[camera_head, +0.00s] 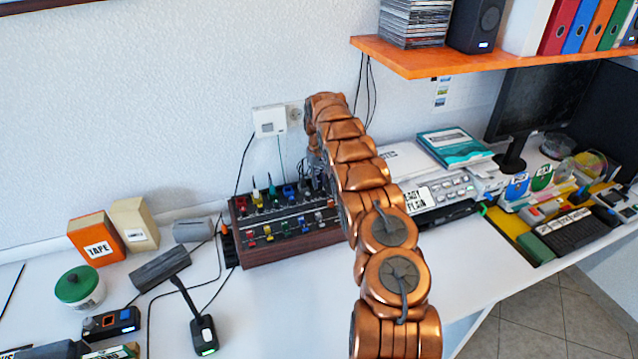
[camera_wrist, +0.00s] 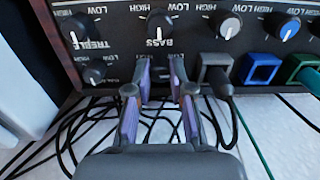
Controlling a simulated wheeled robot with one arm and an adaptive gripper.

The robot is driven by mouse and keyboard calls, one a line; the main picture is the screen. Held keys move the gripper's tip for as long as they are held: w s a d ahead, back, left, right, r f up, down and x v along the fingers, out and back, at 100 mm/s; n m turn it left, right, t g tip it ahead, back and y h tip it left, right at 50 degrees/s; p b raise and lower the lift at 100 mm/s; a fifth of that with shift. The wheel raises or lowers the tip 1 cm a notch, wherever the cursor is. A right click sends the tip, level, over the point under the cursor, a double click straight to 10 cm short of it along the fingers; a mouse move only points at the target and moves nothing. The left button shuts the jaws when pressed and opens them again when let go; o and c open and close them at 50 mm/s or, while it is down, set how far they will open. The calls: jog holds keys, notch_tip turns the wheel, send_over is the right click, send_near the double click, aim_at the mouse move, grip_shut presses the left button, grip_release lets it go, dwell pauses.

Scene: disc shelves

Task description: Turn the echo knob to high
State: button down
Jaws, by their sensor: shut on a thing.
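The mixer (camera_head: 290,243) is a dark panel with wooden sides and coloured controls, against the wall. In the wrist view its panel (camera_wrist: 118,44) shows black knobs with white pointers. The treble knob (camera_wrist: 75,28) and the bass knob (camera_wrist: 158,25) are in the upper row. My gripper (camera_wrist: 160,84) is shut on a small black knob (camera_wrist: 160,74) below the bass knob, its purple-padded fingers on either side. That knob's label is hidden and its pointer is hard to read. I cannot read an echo label. In the head view my arm hides the gripper.
Grey, blue (camera_wrist: 262,69) and green (camera_wrist: 302,66) plug sockets sit right of the fingers. Black cables (camera_wrist: 75,130) lie loosely below. The orange shelf (camera_head: 470,57) overhangs at the right. A microphone (camera_head: 203,334) stands front left of the mixer.

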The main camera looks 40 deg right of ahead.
jog(key=shift+a+f+m+b, duration=0.15)
jog(key=shift+m+b, duration=0.7)
jog(key=shift+m, duration=0.25)
jog(key=shift+m+b, duration=0.6)
jog(key=shift+m, duration=0.5)
jog(key=c, duration=1)
grip_release()
jog(key=shift+c, duration=0.2)
jog(key=shift+r, duration=0.25)
